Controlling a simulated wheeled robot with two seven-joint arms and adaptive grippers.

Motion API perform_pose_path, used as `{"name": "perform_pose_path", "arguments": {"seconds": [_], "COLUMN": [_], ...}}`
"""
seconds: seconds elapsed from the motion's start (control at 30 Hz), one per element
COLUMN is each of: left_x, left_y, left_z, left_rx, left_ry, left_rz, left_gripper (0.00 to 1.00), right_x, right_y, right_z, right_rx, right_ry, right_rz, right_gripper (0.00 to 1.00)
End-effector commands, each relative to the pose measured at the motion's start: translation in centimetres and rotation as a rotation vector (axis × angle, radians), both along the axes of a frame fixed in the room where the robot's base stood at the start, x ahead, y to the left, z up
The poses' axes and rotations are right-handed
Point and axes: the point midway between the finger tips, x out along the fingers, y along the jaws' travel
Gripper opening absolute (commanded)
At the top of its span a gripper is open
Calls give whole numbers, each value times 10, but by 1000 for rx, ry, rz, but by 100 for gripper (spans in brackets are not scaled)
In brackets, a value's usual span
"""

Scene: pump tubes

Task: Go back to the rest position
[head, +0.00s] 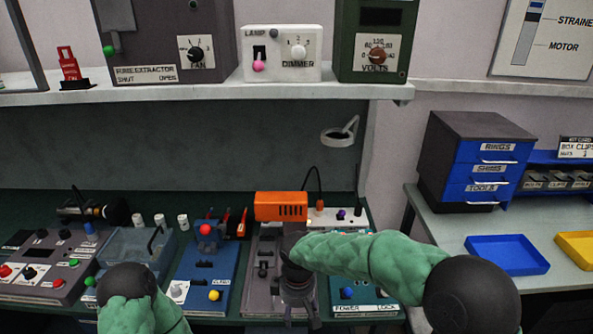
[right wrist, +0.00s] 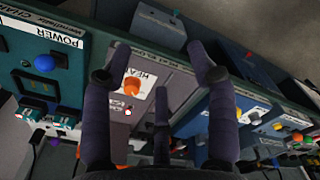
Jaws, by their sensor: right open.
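My right gripper (head: 299,298) hangs over the front of the green bench, in front of the orange box (head: 281,206). Its arm, in a green sleeve, comes in from the right. In the right wrist view, the dark fingers of my right gripper (right wrist: 164,68) stand wide apart with nothing between them. Behind them is a grey panel with an orange knob (right wrist: 131,86). It cannot be told whether the fingers touch anything. Of my left arm, only a green sleeve and a dark rounded joint show at the lower left; its gripper is not visible.
Control boxes crowd the bench: a grey panel (head: 42,268) at left, a blue unit with a yellow knob (head: 206,273) and a POWER LOCK box (head: 364,306). A shelf (head: 200,92) runs above. At right, a blue tray (head: 507,254) lies on a side table.

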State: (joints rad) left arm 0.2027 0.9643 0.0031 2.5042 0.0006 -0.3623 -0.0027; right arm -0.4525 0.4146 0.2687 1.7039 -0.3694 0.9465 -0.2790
Motion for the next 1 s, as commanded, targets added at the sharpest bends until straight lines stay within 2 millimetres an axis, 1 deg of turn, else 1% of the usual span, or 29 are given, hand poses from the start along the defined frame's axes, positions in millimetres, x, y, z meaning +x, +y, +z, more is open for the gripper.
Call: {"name": "perform_pose_path", "arguments": {"seconds": [0.03, 0.27, 0.47, 0.57, 0.6, 0.67, 0.7, 0.77, 0.8, 0.9, 1.0], "left_x": [1, 2, 1, 1, 1, 1, 1, 1, 1, 1, 1], "left_y": [0, 0, 0, 0, 0, 0, 0, 0, 0, 0, 0], "left_z": [0, 0, 0, 0, 0, 0, 0, 0, 0, 0, 0], "left_rx": [0, 1, 0, 0, 1, 1, 1, 0, 0, 0, 0], "left_ry": [-2, -3, -2, -2, -3, -3, -3, -2, -2, -2, -2], "left_rz": [1, 1, 1, 1, 1, 1, 1, 1, 1, 1, 1], "left_gripper": [40, 40, 40, 40, 40, 40, 40, 40, 40, 40, 40], "right_x": [-1, -8, -21, -33, -40, -52, -63, -80, -92, -122, -148], "right_y": [-2, -8, -18, -25, -29, -36, -41, -50, -56, -70, -82], "right_z": [-9, -51, -102, -133, -148, -171, -188, -212, -226, -255, -273], "right_rx": [8, 62, 128, 169, 187, 215, 234, 263, 278, 304, 313], "right_ry": [9, 42, 82, 106, 119, 136, 151, 166, 174, 187, 190], "right_rz": [-14, -95, -215, -302, -347, -427, -493, -599, -672, -847, -993], "right_gripper": [58, 58, 58, 58, 58, 58, 58, 58, 58, 58, 58]}}
